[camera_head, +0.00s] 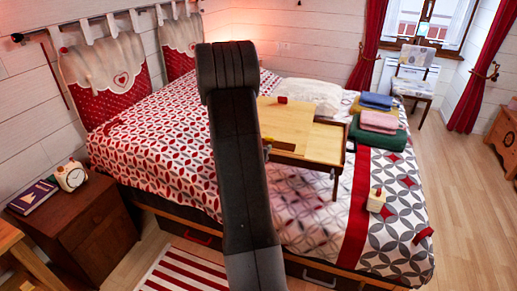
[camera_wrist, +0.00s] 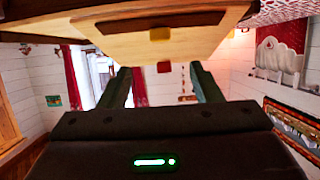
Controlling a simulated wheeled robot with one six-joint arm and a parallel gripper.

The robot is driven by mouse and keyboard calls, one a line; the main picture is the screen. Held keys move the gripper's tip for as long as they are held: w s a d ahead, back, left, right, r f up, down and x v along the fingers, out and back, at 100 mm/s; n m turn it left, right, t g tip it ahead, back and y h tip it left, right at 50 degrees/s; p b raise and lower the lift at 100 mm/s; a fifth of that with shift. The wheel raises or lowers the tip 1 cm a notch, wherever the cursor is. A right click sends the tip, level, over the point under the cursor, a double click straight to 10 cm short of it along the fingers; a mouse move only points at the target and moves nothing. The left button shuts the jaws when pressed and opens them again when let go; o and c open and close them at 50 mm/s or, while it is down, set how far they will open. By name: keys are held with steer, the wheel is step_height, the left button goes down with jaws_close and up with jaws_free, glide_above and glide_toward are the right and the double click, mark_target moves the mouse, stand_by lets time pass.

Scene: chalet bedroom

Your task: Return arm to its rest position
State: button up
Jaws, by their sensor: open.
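My dark arm rises through the middle of the head view and hides part of the bed. My gripper (camera_wrist: 161,84) shows in the wrist view with its two dark fingers wide apart and nothing held between them. The wrist picture looks upside down. A wooden bed table (camera_head: 300,128) stands on the bed, partly behind my arm; its wooden surface (camera_wrist: 165,40) fills the top of the wrist view. The gripper's place in the head view is largely hidden by the arm.
The bed (camera_head: 160,125) has a red-and-white patterned cover. Folded cloths (camera_head: 378,122) and a small pale block (camera_head: 376,200) lie on it. A nightstand (camera_head: 75,220) with a clock (camera_head: 71,176) and book (camera_head: 33,197) stands left.

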mark_target(269, 139)
steer(key=shift+s, duration=0.1)
stand_by(0.3)
steer(key=p+x, duration=0.2)
steer(key=x, duration=1.1)
steer(key=shift+w, duration=0.25)
steer(key=shift+w+f, duration=0.15)
